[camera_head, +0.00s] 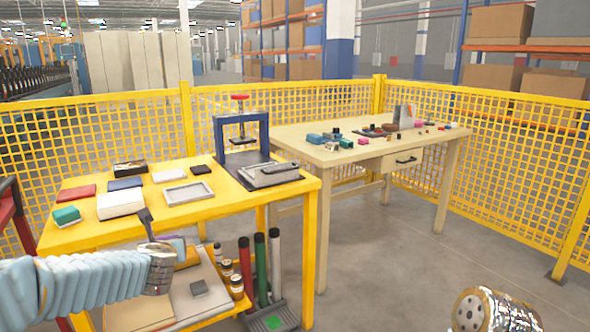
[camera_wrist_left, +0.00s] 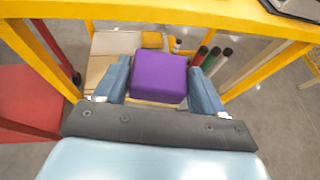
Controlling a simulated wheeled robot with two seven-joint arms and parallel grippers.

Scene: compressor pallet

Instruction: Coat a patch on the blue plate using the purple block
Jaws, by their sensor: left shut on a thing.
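My left gripper (camera_wrist_left: 160,72) is shut on a purple block (camera_wrist_left: 159,78), which sits between its two blue-grey fingers in the left wrist view. In the head view the left hand is in front of the yellow table's near edge, and the block cannot be made out clearly there. A flat dark blue plate (camera_head: 125,183) lies on the yellow table (camera_head: 232,199), beyond the hand and apart from it. A metallic part of my right arm shows at the bottom right of the head view, but no right fingers show.
Near the plate lie a red plate (camera_head: 75,193), a white box (camera_head: 120,204), a grey tray (camera_head: 188,193) and a green block (camera_head: 66,215). A blue-framed press (camera_head: 241,133) stands at the back.

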